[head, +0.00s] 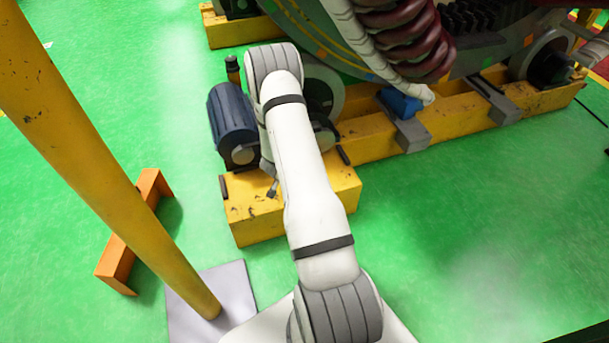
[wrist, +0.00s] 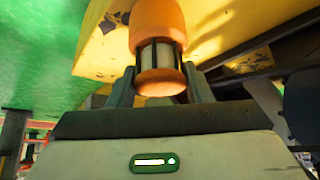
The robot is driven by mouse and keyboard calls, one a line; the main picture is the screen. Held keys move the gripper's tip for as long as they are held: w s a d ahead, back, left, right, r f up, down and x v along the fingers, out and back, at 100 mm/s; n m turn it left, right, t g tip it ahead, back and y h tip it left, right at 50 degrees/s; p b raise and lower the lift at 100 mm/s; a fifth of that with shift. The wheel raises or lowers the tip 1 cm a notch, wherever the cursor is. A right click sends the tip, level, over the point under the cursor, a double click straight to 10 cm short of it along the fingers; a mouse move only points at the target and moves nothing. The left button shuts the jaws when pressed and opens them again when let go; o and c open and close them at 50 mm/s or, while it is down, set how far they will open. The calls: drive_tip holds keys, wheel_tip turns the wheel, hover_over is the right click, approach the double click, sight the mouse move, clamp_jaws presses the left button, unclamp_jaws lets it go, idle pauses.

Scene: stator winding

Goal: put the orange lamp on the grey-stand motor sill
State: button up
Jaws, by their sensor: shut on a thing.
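The orange lamp (wrist: 158,30) shows in the wrist view, with an orange top, a pale caged middle and an orange lower end. My gripper (wrist: 158,82) is shut on it, with grey fingers at both sides of its lower end. A worn yellow surface (wrist: 106,45) lies behind the lamp; I cannot tell whether they touch. In the head view a yellow sill block (head: 265,215) stands below the blue motor (head: 233,125). My arm hides the lamp and most of my gripper there. I cannot tell which part is the grey-stand sill.
A yellow beam (head: 375,142) with grey crossbars (head: 412,135) and a blue block (head: 400,103) runs right under large machinery. A yellow post (head: 110,170) rises from a grey plate (head: 240,290) at left, beside an orange bracket (head: 122,262). Green floor at right is clear.

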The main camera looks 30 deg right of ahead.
drive_tip(key=shift+f, duration=0.4)
drive_tip(key=shift+f, duration=0.1)
drive_tip(key=shift+f, duration=0.1)
drive_tip(key=o, duration=1.4)
drive_tip(key=shift+o, duration=0.2)
